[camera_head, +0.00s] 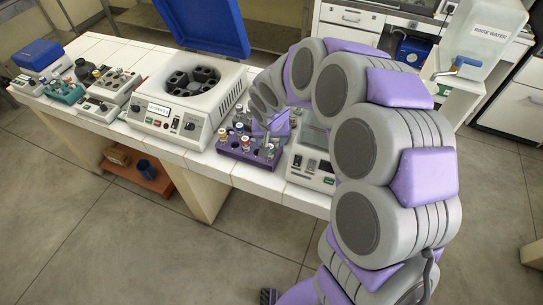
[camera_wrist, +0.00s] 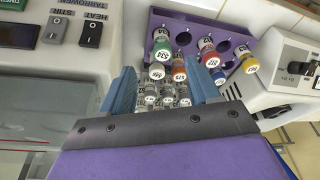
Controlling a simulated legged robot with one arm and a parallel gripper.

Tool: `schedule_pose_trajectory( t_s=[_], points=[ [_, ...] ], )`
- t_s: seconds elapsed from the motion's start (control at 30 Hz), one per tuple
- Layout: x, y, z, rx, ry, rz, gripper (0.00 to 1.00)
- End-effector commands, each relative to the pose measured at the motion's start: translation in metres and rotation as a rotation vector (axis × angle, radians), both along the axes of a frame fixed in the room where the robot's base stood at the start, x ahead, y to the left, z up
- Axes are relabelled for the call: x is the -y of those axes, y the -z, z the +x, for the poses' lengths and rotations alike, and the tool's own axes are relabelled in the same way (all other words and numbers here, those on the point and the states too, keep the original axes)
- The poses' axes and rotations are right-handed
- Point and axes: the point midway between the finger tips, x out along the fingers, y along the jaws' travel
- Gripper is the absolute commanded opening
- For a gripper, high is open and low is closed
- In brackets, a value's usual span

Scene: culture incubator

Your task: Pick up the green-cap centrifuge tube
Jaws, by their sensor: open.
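The green-cap centrifuge tube (camera_wrist: 160,51) stands in a purple rack (camera_wrist: 184,27) in the wrist view, at the upper left of a group of tubes. The purple rack also shows in the head view (camera_head: 236,153) on the white bench; I cannot make out the green cap there. My gripper (camera_wrist: 162,82) has its two blue fingers spread apart, just below the green-cap tube in the wrist view. Several clear, labelled tubes or vials show between the fingers, and I cannot tell whether they touch. In the head view my gripper (camera_head: 268,138) is over the rack's right part.
Tubes with red (camera_wrist: 207,44), blue (camera_wrist: 218,76) and yellow (camera_wrist: 246,58) caps stand close by on the right. A centrifuge (camera_head: 190,100) with a raised blue lid is left of the rack. A grey-white device (camera_head: 312,165) stands right of it.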

Motion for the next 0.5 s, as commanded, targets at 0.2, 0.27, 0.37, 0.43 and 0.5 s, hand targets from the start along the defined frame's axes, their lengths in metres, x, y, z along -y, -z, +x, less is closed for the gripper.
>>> schedule_pose_trajectory(
  t_s=[0.2,0.27,0.37,0.43,0.5],
  points=[
    [-0.001,0.042,0.01,-0.003,0.0,0.0,0.61],
    [0.0,0.049,0.013,-0.003,0.001,-0.001,0.61],
    [0.001,0.056,0.015,-0.002,0.001,0.0,0.61],
    [0.002,0.058,0.016,-0.001,0.0,0.002,0.61],
    [0.002,0.061,0.018,0.0,0.0,0.003,0.61]
  ],
)
